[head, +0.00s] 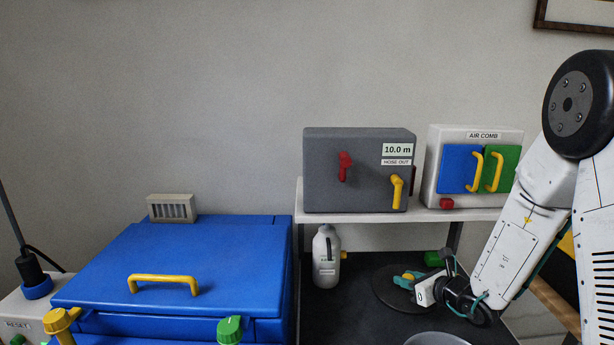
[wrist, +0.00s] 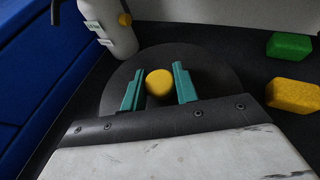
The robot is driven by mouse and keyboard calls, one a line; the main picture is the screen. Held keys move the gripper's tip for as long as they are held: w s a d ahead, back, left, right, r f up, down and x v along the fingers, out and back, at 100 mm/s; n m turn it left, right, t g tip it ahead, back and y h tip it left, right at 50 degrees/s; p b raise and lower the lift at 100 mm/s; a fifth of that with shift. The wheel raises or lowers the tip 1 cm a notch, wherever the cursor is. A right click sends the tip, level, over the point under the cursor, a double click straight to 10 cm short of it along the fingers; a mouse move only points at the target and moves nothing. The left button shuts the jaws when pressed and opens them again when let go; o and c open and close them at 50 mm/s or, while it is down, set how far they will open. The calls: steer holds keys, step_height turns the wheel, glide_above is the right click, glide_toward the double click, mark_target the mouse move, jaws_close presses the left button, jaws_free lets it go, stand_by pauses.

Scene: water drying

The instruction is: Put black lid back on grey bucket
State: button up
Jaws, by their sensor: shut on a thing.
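The black lid (head: 384,290) is a flat dark disc at or just above the dark bench top; I cannot tell if it touches. It also shows in the wrist view (wrist: 228,80), with a round yellow knob (wrist: 159,83) in its middle. My gripper (head: 408,278) has its two teal fingers on either side of the knob and is shut on it, as the wrist view (wrist: 159,86) also shows. The grey bucket (head: 436,340) shows only as a round grey rim, cut off by the lower edge of the head view.
A whitish bottle (head: 326,262) stands left of the lid. A green block (wrist: 288,46) and a yellow block (wrist: 293,95) lie to the right. A shelf (head: 375,216) with grey and white boxes is behind. A blue chest (head: 190,255) fills the left.

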mark_target(411, 277)
step_height(411, 277, up, 8)
steer(key=shift+r, duration=0.25)
steer(key=shift+w+d+r+h, duration=0.1)
steer(key=shift+d+r+h, duration=0.1)
steer(key=shift+d+h, duration=0.15)
steer(key=shift+w+a+f+m+t+h, duration=0.1)
steer(key=shift+w+f+m+t+h, duration=0.05)
steer(key=shift+w+m+h, duration=0.2)
steer(key=shift+w+a+f+m+t+h, duration=0.1)
steer(key=shift+w+a+m+t+h, duration=0.15)
steer(key=shift+w+m, duration=0.2)
steer(key=shift+w+f+m+t+h, duration=0.1)
steer(key=shift+w+f+m+h, duration=0.05)
steer(key=shift+w+m+h, duration=0.25)
